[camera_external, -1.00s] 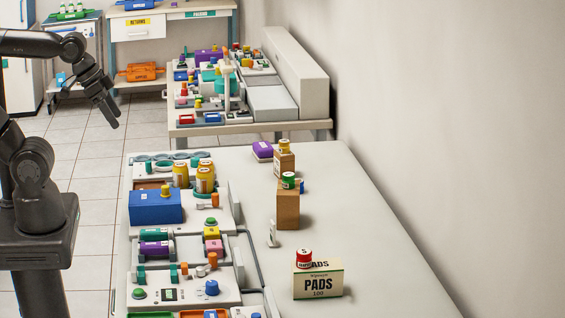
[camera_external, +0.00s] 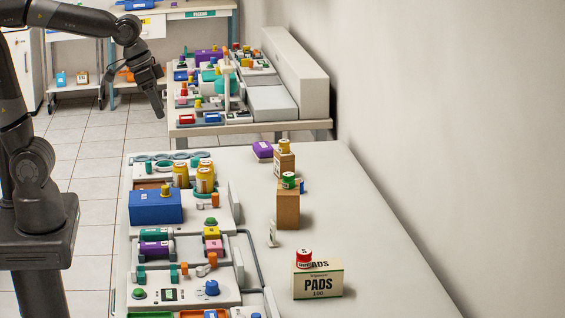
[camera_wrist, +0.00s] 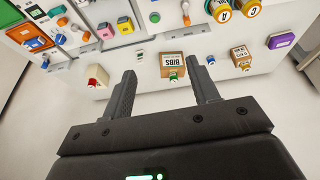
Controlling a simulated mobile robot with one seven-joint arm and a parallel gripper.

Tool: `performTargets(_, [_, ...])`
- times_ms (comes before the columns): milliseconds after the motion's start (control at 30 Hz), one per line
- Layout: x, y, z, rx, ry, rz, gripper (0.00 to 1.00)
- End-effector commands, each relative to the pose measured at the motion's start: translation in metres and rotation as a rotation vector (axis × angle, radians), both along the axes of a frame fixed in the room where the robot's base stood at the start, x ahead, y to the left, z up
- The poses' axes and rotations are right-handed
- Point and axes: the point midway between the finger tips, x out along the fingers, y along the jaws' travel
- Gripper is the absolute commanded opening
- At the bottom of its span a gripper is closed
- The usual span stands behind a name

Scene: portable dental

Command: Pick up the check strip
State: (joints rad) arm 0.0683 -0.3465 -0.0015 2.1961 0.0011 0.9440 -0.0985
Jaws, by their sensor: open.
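No thing is clearly marked as the check strip. A small white upright piece with a dark mark (camera_external: 272,233) stands on the table left of a brown box, and it may be the strip. It seems to show in the wrist view as a small pale piece (camera_wrist: 140,56), too small to read. My gripper (camera_external: 159,111) hangs in the air at the upper left, beyond the near table's far left corner. It points down and touches nothing. In the wrist view my gripper (camera_wrist: 161,69) has its fingers wide apart and empty.
A brown box (camera_external: 288,208) with a green-capped bottle, a PADS box (camera_external: 318,283) with a red-capped jar, and a purple block (camera_external: 263,150) stand on the near table. A blue box (camera_external: 155,207) and several controls crowd its left side. The table's right side (camera_external: 375,250) is clear.

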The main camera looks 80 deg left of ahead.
Motion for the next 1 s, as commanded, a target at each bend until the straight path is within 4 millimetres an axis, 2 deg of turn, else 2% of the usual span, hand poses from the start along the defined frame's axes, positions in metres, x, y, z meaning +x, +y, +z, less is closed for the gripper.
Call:
performTargets(33, [0.016, -0.005, -0.003, -0.002, 0.021, 0.001, 0.55])
performTargets(267, [0.083, -0.026, -0.019, -0.009, 0.096, 0.014, 0.55])
performTargets(467, [0.14, -0.048, -0.047, -0.011, 0.163, 0.026, 0.55])
performTargets(667, [0.191, -0.074, -0.089, -0.007, 0.229, 0.038, 0.55])
performTargets(800, [0.223, -0.093, -0.124, -0.002, 0.274, 0.048, 0.55])
performTargets(1000, [0.255, -0.115, -0.172, 0.006, 0.325, 0.061, 0.55])
